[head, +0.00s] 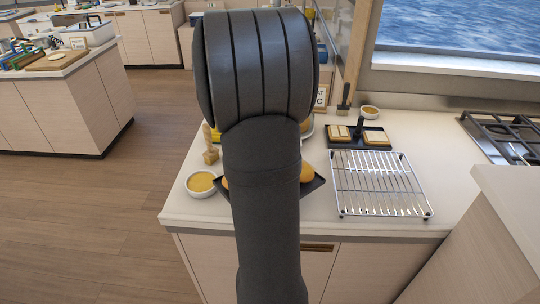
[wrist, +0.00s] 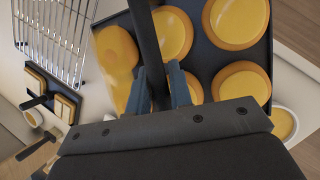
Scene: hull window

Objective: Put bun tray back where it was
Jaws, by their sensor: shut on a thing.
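The bun tray (wrist: 204,73) is dark and flat, with several round golden buns (wrist: 236,85) on it. A black upright handle (wrist: 144,38) rises from it. My gripper (wrist: 166,88) is shut on this handle, its two fingers on either side. In the head view my arm hides the gripper and most of the tray; only a dark right corner of the bun tray (head: 316,184) and parts of buns (head: 306,172) show beside it, near the counter's front. I cannot tell whether the tray touches the counter.
A wire rack (head: 380,184) stands just right of the tray. Behind it are a smaller black tray (head: 346,145) with pale slices and a bowl (head: 370,112). A yellow-filled bowl (head: 201,184) and a wooden item (head: 210,155) are at left. A cooktop (head: 505,140) is far right.

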